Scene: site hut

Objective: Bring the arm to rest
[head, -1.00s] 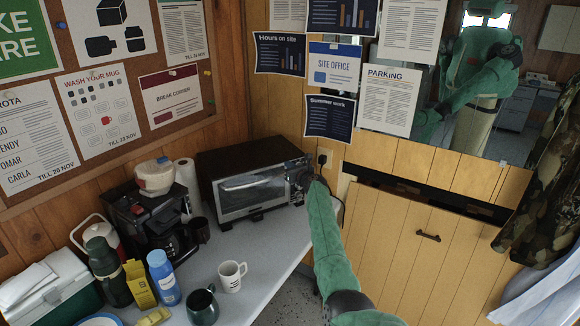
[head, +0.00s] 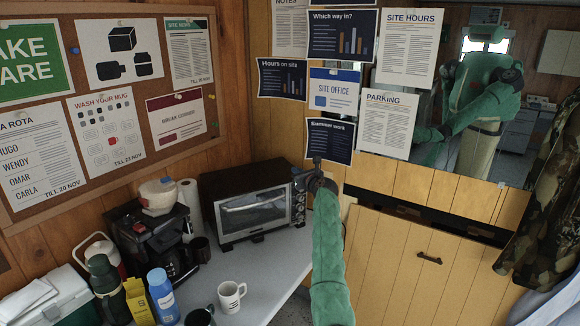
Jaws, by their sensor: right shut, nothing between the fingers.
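My right arm, in a green sleeve, rises from the bottom of the head view. Its dark right gripper (head: 317,164) points up at the arm's end, in front of the wall just right of the toaster oven (head: 250,204). The gripper is shut and empty. It looks small here, and I cannot tell its exact distance from the oven's side. The oven's door is closed. My left gripper does not show directly. A mirror (head: 505,110) on the back wall reflects my green body and arms.
The counter (head: 262,275) holds a coffee maker (head: 150,240), a white mug (head: 231,296), a dark mug (head: 200,316), a blue bottle (head: 162,297) and a green flask (head: 108,288). Papers such as the site office sign (head: 333,92) hang on the wall. A camouflage jacket (head: 545,190) hangs right.

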